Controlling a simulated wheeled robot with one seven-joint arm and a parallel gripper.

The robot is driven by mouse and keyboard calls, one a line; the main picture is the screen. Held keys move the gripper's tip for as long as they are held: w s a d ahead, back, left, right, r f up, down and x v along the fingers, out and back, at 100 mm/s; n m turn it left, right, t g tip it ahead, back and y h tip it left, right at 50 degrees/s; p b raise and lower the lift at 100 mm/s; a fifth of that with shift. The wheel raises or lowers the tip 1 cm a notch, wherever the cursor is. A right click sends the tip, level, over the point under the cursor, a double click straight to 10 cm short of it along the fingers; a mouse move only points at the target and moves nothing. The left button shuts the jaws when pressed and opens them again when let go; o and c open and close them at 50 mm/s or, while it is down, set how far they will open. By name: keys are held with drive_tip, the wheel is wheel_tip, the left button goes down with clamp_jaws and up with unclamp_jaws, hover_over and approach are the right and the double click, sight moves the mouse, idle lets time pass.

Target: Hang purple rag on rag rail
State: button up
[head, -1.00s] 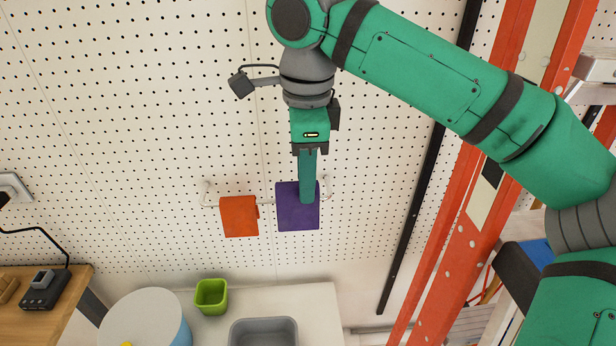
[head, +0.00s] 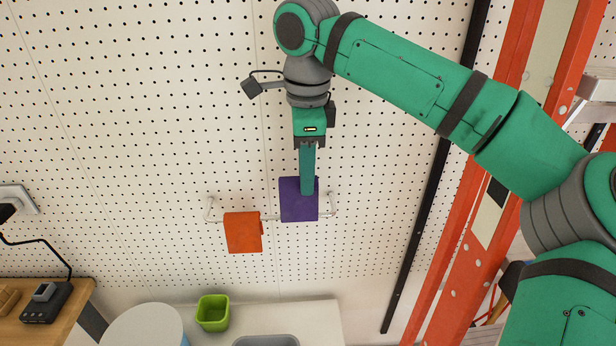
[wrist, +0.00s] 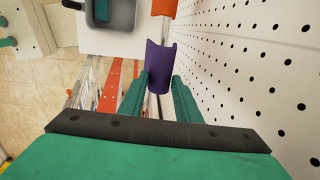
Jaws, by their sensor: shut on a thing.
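The purple rag (head: 291,200) is upright at the right part of the white rag rail (head: 271,217) in the head view. Its lower edge is about level with the rail or just below it. My gripper (head: 307,190) points down and is shut on the purple rag from above. In the wrist view the purple rag (wrist: 157,65) looks bent into a curve beyond my fingers (wrist: 159,95). The rail (wrist: 167,27) shows there beyond the rag. I cannot tell whether the rag touches or straddles the rail.
An orange rag (head: 243,233) hangs on the rail to the left. The pegboard wall (head: 130,150) is close behind. Below are a green cup (head: 213,312) and a grey basin (head: 266,341). An orange ladder (head: 475,200) stands at the right.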

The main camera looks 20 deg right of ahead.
sight(305, 205)
drive_tip(key=shift+w, duration=0.3)
drive_tip(key=shift+w+f, duration=0.15)
drive_tip(key=shift+f, duration=0.1)
drive_tip(key=shift+d+f, duration=0.2)
drive_tip(key=shift+f, duration=0.65)
drive_tip(key=shift+a+f, duration=0.25)
drive_tip(key=shift+f, duration=0.6)
drive_tip(key=shift+d+f, duration=0.15)
drive_tip(key=shift+f, duration=2.3)
drive_tip(key=o, duration=1.3)
drive_tip(key=shift+d, duration=0.1)
drive_tip(key=shift+a, duration=0.25)
